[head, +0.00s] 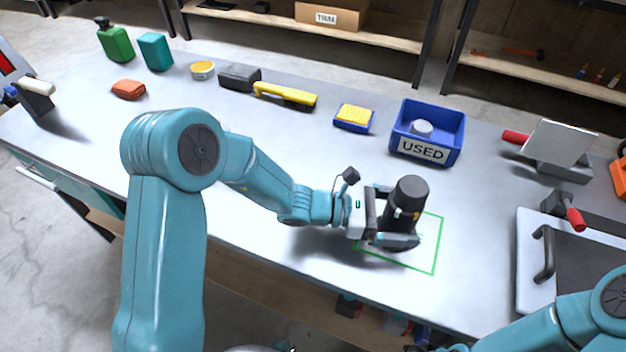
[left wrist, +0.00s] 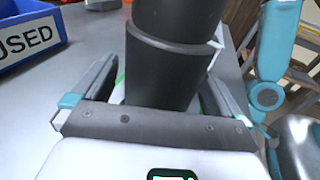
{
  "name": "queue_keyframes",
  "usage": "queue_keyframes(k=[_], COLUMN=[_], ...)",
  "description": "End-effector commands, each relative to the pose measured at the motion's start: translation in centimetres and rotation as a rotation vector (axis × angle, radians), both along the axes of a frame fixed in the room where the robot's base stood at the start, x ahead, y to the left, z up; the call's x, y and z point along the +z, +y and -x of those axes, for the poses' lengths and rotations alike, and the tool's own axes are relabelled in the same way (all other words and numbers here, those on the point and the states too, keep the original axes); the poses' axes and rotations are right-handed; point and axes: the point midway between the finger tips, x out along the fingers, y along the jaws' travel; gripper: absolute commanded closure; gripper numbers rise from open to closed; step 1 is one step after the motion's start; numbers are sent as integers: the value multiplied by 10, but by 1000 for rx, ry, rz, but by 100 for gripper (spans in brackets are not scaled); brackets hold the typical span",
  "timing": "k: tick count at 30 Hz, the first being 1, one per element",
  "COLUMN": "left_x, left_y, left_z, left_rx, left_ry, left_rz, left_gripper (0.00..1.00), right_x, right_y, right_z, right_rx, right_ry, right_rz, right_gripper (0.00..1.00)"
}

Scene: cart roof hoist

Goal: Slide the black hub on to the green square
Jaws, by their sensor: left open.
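The black hub (head: 409,199) stands upright on the table, within the left and middle part of the green square outline (head: 437,246). In the left wrist view the hub (left wrist: 172,65) rises between the fingers. My left gripper (head: 396,214) is open around the hub, one finger on its far side and one on its near side. In the left wrist view small gaps show beside the hub at the fingers (left wrist: 160,95). The hub hides part of the square. My right gripper is out of view; only part of the right arm shows at the lower right.
A blue bin marked USED (head: 428,132) stands behind the hub. A yellow sponge (head: 354,117), a yellow-handled brush (head: 286,96) and a dark block (head: 239,77) lie along the back. A metal plate with a handle (head: 543,255) lies to the right. The table's front middle is clear.

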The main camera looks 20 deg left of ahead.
Motion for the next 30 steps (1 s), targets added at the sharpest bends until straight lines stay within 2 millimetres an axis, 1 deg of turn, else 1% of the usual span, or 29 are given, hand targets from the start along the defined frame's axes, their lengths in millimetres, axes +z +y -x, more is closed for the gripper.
queue_keyframes(k=[3, 16, 21, 30], left_x=[6, 15, 16, 16], left_y=[12, 52, 58, 58], left_z=[3, 17, 19, 19], left_rx=[3, 2, 1, 1], left_ry=[-1, -2, -3, -3], left_rz=[2, 2, 1, 1], left_gripper=[0, 0, 0, 0], right_x=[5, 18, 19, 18], right_y=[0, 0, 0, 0], right_z=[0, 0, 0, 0], right_rx=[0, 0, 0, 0], right_ry=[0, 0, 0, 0], right_rz=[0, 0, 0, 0], right_gripper=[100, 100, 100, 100])
